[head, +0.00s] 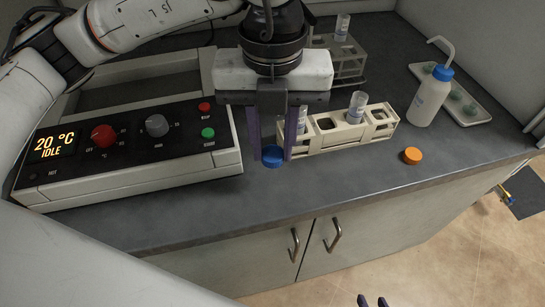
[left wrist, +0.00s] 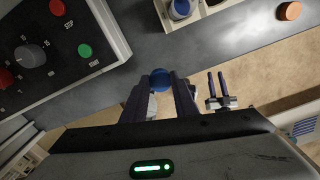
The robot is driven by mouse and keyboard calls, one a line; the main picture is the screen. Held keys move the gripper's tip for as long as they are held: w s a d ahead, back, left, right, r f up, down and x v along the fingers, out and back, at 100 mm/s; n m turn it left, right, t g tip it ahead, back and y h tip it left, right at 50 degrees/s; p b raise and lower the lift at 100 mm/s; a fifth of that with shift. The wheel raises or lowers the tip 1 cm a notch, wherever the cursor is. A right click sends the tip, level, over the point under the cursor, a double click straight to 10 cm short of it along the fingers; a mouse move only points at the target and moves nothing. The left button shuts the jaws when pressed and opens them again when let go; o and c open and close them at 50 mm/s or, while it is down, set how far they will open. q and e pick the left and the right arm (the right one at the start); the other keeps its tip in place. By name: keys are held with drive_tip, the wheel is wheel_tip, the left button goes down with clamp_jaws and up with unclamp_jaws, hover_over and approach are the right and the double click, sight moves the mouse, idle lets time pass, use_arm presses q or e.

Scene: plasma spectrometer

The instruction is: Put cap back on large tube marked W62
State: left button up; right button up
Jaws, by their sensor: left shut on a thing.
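My left gripper (head: 271,157) is shut on a blue cap (head: 273,154), held between its fingertips near the front left of the front rack. The cap also shows between the fingertips in the left wrist view (left wrist: 160,80). The beige front rack (head: 345,138) holds a clear tube (head: 301,118) at its left end, partly hidden by my gripper, and another tube (head: 357,105) further right. The left-end tube shows from above in the left wrist view (left wrist: 180,9). No W62 marking is legible. My right gripper (head: 372,302) is open and empty at the bottom, in front of the bench.
An orange cap (head: 412,155) lies on the bench right of the rack. A heater unit with knobs (head: 130,145) stands at left. A wash bottle (head: 430,98), a white tray (head: 468,108) and a back rack with a tube (head: 342,27) stand behind. The front bench strip is clear.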

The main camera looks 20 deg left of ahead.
use_arm(q)
drive_tip(key=shift+r, duration=0.3)
drive_tip(key=m, duration=0.4)
drive_tip(key=shift+w+d+f+m, duration=0.1)
drive_tip(key=shift+d+f+m, duration=0.1)
drive_tip(key=shift+d+m, duration=0.2)
drive_tip(key=m, duration=0.5)
drive_tip(key=shift+w+d+f, duration=0.1)
drive_tip(key=shift+d+f, duration=0.05)
drive_tip(key=shift+d, duration=0.1)
drive_tip(key=d+m, duration=0.1)
drive_tip(key=m, duration=0.9)
drive_tip(key=w+d+f+m, duration=0.1)
drive_tip(key=m, duration=0.9)
drive_tip(key=d+f+m, duration=0.1)
drive_tip(key=m, duration=0.9)
drive_tip(key=shift+w+f, duration=0.1)
drive_tip(key=shift+w, duration=0.1)
